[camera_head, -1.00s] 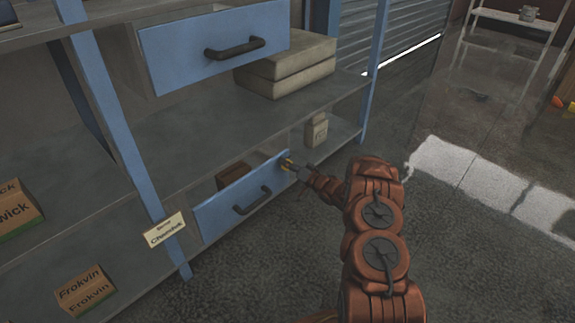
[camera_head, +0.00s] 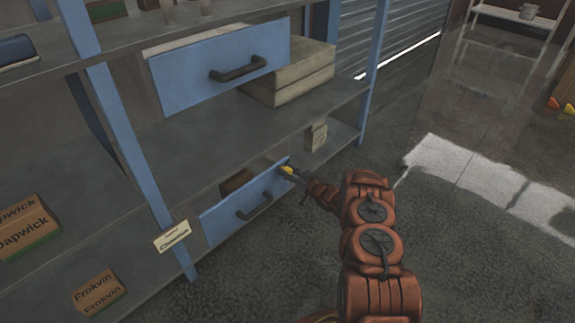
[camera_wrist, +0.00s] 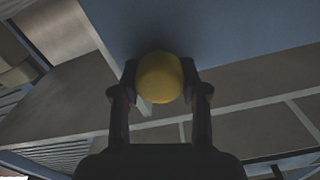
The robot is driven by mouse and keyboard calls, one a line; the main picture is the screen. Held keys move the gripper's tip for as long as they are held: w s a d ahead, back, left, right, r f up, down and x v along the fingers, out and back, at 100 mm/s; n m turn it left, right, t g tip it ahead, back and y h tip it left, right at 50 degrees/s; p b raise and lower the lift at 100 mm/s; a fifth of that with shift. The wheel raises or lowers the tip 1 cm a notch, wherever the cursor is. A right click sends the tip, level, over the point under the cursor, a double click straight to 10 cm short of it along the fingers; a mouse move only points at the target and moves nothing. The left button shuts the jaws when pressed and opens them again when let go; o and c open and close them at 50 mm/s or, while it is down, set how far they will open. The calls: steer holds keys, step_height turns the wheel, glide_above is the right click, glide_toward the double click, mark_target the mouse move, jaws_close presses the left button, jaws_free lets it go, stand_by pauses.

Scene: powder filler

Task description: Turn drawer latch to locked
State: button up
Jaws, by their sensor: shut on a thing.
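The lower blue drawer (camera_head: 228,214) with a dark handle (camera_head: 254,207) stands partly out of the shelf unit. A yellow latch (camera_head: 287,170) sits at the upper right of its front. In the wrist view the latch shows as a rounded yellow knob (camera_wrist: 159,78) against the blue drawer front (camera_wrist: 225,30). My gripper (camera_wrist: 160,90) is shut on the yellow latch, one finger on each side. In the head view my gripper (camera_head: 295,173) reaches the latch from the right. Any lock marking on the latch cannot be made out.
An upper blue drawer (camera_head: 215,72) with a dark handle stands out above. A small brown box (camera_head: 236,182) is behind the lower drawer front. Labelled cartons (camera_head: 98,291) stand on the left shelves. A blue post (camera_head: 373,70) is at right; the floor there is clear.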

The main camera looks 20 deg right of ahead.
steer(key=n+p, duration=0.4)
steer(key=p, duration=0.1)
steer(key=shift+a+r+n, duration=0.2)
steer(key=shift+r+n, duration=0.05)
steer(key=shift+n, duration=0.15)
steer(key=shift+a+f+n+p, duration=0.1)
steer(key=shift+n+p, duration=0.65)
steer(key=shift+n, duration=0.15)
steer(key=n, duration=0.2)
steer(key=shift+s+f+n, duration=0.1)
steer(key=shift+f+n, duration=0.1)
steer(key=shift+n, duration=1.5)
steer(key=o, duration=1.1)
steer(key=shift+o, duration=0.2)
